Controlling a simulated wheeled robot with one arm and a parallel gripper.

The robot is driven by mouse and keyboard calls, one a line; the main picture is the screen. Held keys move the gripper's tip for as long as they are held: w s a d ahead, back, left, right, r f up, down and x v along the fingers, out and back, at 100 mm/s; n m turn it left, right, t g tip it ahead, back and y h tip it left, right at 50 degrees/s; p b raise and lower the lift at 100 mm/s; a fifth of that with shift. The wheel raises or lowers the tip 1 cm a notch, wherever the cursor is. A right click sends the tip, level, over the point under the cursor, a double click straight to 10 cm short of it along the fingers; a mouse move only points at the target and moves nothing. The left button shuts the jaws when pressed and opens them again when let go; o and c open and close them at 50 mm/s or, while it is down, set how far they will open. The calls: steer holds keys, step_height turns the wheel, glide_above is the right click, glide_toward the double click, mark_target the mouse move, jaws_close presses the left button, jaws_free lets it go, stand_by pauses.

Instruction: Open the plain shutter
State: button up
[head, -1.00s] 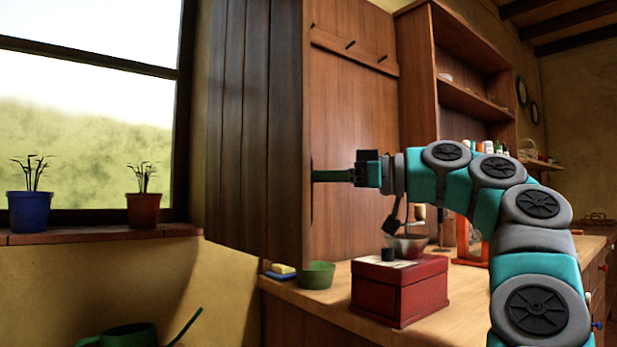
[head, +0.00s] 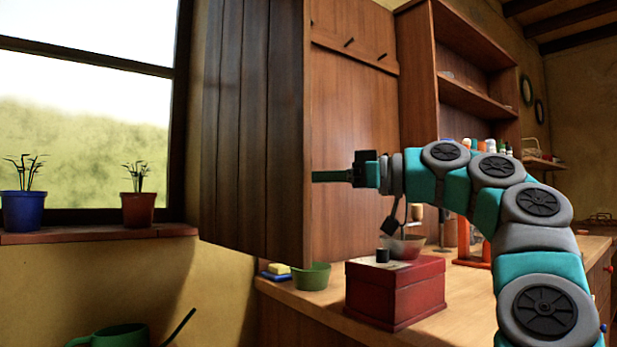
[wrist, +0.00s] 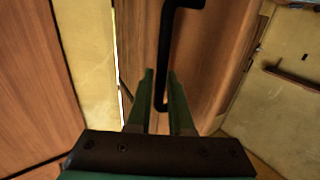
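The plain shutter (head: 253,130) is a tall panel of dark vertical planks, standing out beside the window, its right edge nearer to me. Its top is out of view. My gripper (head: 316,177) reaches in from the right to this right edge. In the wrist view, a black bar handle (wrist: 166,45) on a wooden face runs down between the two green fingers of my gripper (wrist: 161,76). The fingers lie close on either side of the bar and look shut on it. In the head view the handle is hidden.
Potted plants stand on the sill (head: 85,235) at left.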

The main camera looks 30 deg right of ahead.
steer(key=shift+o, duration=0.4)
steer(key=shift+s, duration=0.1)
steer(key=p+v, duration=0.1)
steer(key=v, duration=0.6)
steer(key=shift+s+d, duration=0.25)
steer(key=shift+s, duration=0.05)
